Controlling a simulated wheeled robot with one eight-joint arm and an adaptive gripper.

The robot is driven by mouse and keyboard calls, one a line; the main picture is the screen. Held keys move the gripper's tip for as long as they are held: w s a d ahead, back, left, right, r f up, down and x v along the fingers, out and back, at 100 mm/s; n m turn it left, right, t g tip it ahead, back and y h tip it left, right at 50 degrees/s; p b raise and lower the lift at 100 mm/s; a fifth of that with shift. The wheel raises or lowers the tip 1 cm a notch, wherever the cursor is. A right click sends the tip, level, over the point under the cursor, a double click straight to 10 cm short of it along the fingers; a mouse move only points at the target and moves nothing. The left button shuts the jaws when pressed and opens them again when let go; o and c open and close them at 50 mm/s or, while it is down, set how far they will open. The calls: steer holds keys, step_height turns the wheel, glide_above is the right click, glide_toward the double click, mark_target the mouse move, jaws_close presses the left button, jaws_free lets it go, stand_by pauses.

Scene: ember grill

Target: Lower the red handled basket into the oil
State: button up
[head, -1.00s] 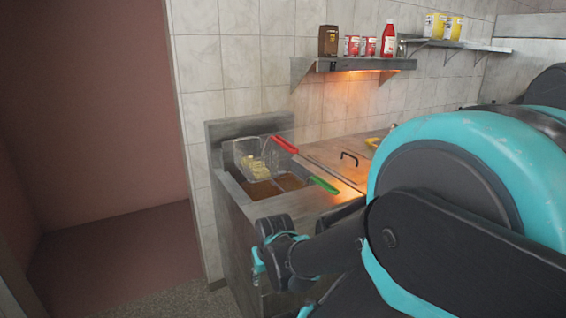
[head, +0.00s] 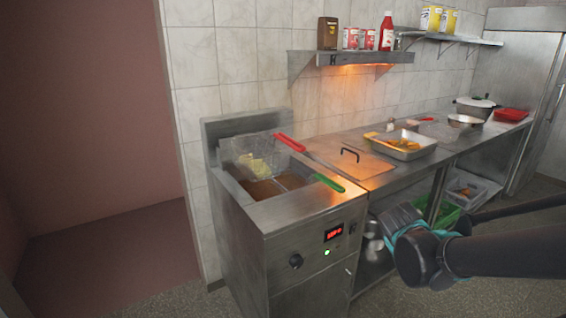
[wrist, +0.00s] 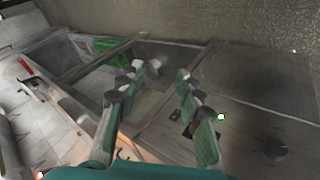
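In the head view, the red handle (head: 289,142) reaches out over the right rear of the fryer (head: 275,215). Its wire basket (head: 258,165) holds pale yellow pieces and sits raised above the brown oil (head: 262,189) in the left well. A green handle (head: 329,183) sticks out at the front right; its basket sits lower, at the right well. My gripper (head: 392,222) is in front of the counter, right of the fryer and apart from both handles. In the wrist view, my gripper (wrist: 160,85) has its fingers spread with nothing between them.
A lid with a black handle (head: 350,154) lies on the counter right of the fryer. A steel tray of food (head: 402,146) stands beyond it. A shelf (head: 350,60) with cans and bottles hangs above. A green crate (head: 440,213) is below. Floor left of the fryer is clear.

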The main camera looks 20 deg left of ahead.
steer(key=w+a+r+n+t, duration=0.45)
steer(key=a+r, duration=0.25)
steer(key=a, duration=0.2)
steer(key=n+t+y, duration=0.6)
steer(key=n+t, duration=0.1)
steer(key=n, duration=0.2)
glide_toward(287, 136)
steer(key=w, duration=0.3)
steer(key=w+a, duration=0.1)
steer(key=w, duration=0.6)
steer(key=shift+a+f, duration=0.15)
steer(key=shift+a, duration=0.15)
jaws_close()
